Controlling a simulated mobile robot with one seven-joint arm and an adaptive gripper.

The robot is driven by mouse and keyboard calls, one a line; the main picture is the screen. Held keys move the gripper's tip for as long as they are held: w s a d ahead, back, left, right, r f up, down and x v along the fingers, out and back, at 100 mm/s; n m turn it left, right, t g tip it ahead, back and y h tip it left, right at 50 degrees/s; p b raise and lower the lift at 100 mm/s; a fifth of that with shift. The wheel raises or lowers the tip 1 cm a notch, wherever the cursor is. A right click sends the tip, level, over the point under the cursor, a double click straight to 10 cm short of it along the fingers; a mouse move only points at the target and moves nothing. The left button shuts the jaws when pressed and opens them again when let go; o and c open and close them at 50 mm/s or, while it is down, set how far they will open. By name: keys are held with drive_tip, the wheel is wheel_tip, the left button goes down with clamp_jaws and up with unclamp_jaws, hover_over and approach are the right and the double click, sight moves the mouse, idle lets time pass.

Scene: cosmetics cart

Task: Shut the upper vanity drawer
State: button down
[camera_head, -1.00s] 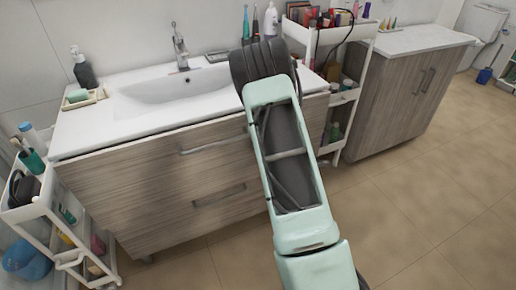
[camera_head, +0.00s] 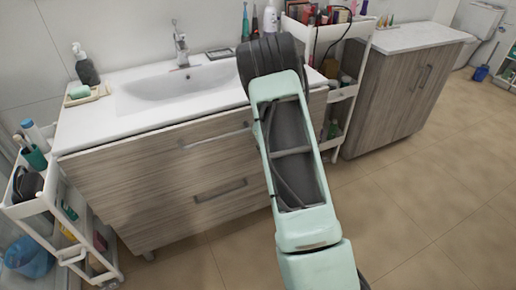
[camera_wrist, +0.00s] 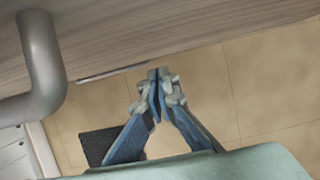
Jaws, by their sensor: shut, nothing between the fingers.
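The upper vanity drawer (camera_head: 150,168) has a wood-grain front and a metal bar handle (camera_head: 215,138), under the white basin counter. Its front looks nearly in line with the cabinet; I cannot tell how far it stands out. In the wrist view, a wood front (camera_wrist: 190,35) fills the top, with a thick grey handle bar (camera_wrist: 42,65) close at the left. My gripper (camera_wrist: 159,88) is shut and empty, its fingertips just below the wood front's edge in the picture. Contact cannot be told. In the head view my arm hides the gripper and the drawer's right part.
The lower drawer handle (camera_head: 220,190) shows below. A white cart (camera_head: 52,205) stands at the left, and another cart (camera_head: 345,93) with cosmetics at the right. A wooden cabinet (camera_head: 395,100) is farther right. The tiled floor (camera_head: 420,210) in front is clear.

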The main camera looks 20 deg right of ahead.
drive_tip(key=p+v, duration=0.2)
drive_tip(key=v, duration=0.7)
drive_tip(key=s+d+f+t+y+b, duration=0.1)
drive_tip(key=s+d+f+t+b, duration=0.15)
drive_tip(key=d+f+b, duration=0.35)
drive_tip(key=s+d+r+t+b, duration=0.15)
drive_tip(key=d+r+b, duration=0.3)
drive_tip(key=d, duration=0.55)
drive_tip(key=w+f+b, duration=0.3)
drive_tip(key=w+f, duration=0.4)
drive_tip(key=w, duration=0.4)
drive_tip(key=shift+a+f+t+h, duration=0.15)
drive_tip(key=shift+a+t+h, duration=0.15)
drive_tip(key=shift+w, duration=0.15)
